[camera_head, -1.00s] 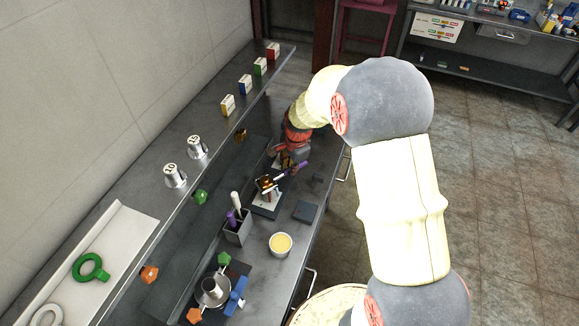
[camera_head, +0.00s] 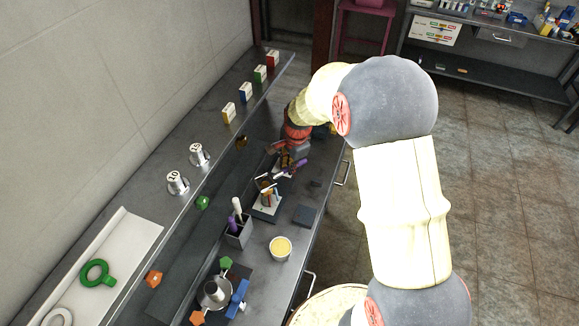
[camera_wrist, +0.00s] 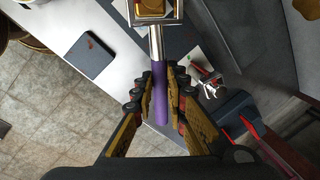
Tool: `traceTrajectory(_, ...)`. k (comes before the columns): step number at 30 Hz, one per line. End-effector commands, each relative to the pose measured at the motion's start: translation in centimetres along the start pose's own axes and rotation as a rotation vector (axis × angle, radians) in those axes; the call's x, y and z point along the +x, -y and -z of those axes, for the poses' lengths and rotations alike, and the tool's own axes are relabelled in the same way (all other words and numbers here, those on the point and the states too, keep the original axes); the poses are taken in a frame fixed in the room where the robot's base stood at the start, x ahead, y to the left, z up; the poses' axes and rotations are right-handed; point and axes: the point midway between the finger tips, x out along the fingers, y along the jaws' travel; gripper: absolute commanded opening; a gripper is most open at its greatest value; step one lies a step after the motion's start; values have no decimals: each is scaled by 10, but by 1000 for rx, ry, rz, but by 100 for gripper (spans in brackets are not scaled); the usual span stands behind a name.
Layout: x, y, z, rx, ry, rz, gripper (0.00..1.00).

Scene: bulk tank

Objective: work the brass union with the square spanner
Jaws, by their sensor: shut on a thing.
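My gripper (camera_wrist: 161,90) is shut on the purple handle of the square spanner (camera_wrist: 161,95). The spanner's steel shaft runs up the wrist view to a square head at the top edge. Brass shows inside that head, which I take for the brass union (camera_wrist: 154,6); the view cuts it off, so how deep the head sits on it is unclear. In the head view, my gripper (camera_head: 288,157) is beside a small stand with a white base (camera_head: 267,205) and brass-coloured parts. The purple handle (camera_head: 301,166) shows there too, and my arm partly hides the area.
A holder with a white and a purple handle (camera_head: 238,232), a yellow-filled cup (camera_head: 280,248) and a dark square pad (camera_head: 305,215) stand nearby on the bench. A shelf with small cartons and two weights runs along the wall side.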

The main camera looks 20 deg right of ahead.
Motion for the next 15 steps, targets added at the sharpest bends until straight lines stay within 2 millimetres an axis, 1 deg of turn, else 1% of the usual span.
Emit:
traceTrajectory(1,-4,1,0,0,0,1,0)
traceTrajectory(15,-25,6,0,0,0,1,0)
